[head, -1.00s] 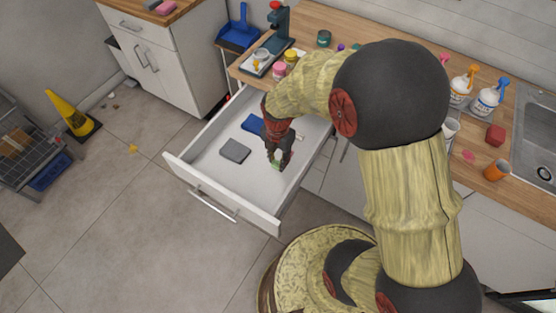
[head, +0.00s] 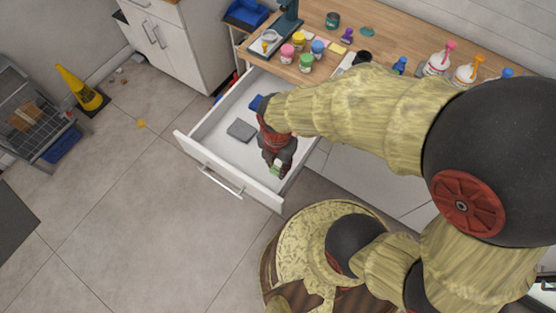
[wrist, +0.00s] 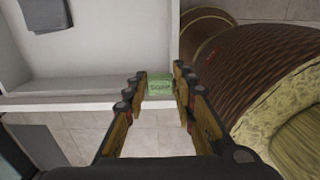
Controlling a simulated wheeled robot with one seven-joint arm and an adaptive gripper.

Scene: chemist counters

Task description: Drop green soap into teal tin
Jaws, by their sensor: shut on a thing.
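The green soap (wrist: 160,86) is a small block with dark lettering on its face, gripped between my fingertips. It also shows as a pale green piece in the head view (head: 275,168). My gripper (head: 277,166) is shut on the soap, over the front right part of the open drawer (head: 215,165). In the wrist view my two fingers (wrist: 160,88) close on the soap's sides. A teal tin (head: 333,20) stands on the wooden counter at the back, beyond the drawer, well away from my gripper.
The drawer holds a grey block (head: 241,129) and a blue item (head: 257,102), partly hidden by my arm. Small jars, including a green one (head: 306,62), crowd the counter edge near the scale. Spray bottles (head: 438,60) stand to the right.

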